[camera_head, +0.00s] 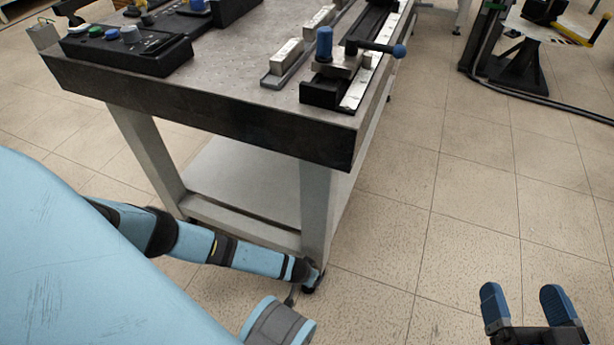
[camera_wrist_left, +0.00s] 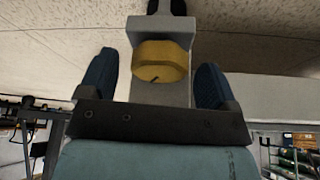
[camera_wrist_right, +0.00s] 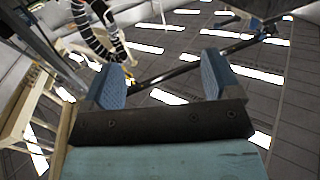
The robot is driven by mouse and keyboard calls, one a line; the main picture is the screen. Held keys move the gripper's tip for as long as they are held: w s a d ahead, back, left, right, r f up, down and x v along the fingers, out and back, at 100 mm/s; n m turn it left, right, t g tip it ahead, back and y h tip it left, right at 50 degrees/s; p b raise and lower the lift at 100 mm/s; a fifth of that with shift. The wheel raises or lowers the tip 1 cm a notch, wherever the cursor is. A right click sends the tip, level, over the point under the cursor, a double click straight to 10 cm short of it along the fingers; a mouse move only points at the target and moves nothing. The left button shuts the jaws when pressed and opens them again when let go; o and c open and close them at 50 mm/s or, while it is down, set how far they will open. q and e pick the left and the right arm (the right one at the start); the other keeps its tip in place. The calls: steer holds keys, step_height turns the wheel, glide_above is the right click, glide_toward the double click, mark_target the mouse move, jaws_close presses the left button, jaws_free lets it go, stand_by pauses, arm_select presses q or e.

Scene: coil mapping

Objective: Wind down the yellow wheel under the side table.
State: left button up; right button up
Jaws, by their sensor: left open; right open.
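The yellow wheel (camera_wrist_left: 161,62) shows in the left wrist view, on a grey post below the leg of the side table (camera_head: 215,85). My left gripper (camera_wrist_left: 156,72) is open, with one blue finger on each side of the wheel; I cannot tell whether they touch it. In the head view my left arm reaches down to the foot of the table's near leg (camera_head: 316,205), and the wheel cannot be made out there. My right gripper (camera_head: 521,292) is open and empty above the floor at lower right; its fingers also show in the right wrist view (camera_wrist_right: 162,78).
The table top carries a black control box (camera_head: 128,48) and a clamp with a blue knob (camera_head: 324,44). A lower shelf (camera_head: 240,180) lies between the legs. Tiled floor (camera_head: 470,190) is free to the right. A black stand (camera_head: 525,65) and a cable are at upper right.

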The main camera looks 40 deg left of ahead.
steer(key=shift+r, duration=0.1)
arm_select(q)
steer(key=shift+f, duration=0.1)
steer(key=c, duration=0.9)
steer(key=shift+d+r+p, duration=0.1)
steer(key=shift+r+p, duration=0.1)
steer(key=shift+p, duration=0.25)
steer(key=shift+c, duration=0.2)
steer(key=shift+w+m+p, duration=0.1)
steer(key=shift+m+p, duration=0.2)
steer(key=shift+p, duration=0.05)
steer(key=shift+m+p, duration=0.3)
steer(key=shift+p, duration=0.1)
steer(key=shift+f+h, duration=0.15)
steer(key=shift+h, duration=0.15)
arm_select(e)
steer(key=shift+s+a+f+m+g, duration=0.4)
steer(key=shift+s+f+m+g, duration=0.1)
steer(key=shift+s+m, duration=0.25)
steer(key=shift+w+r, duration=0.1)
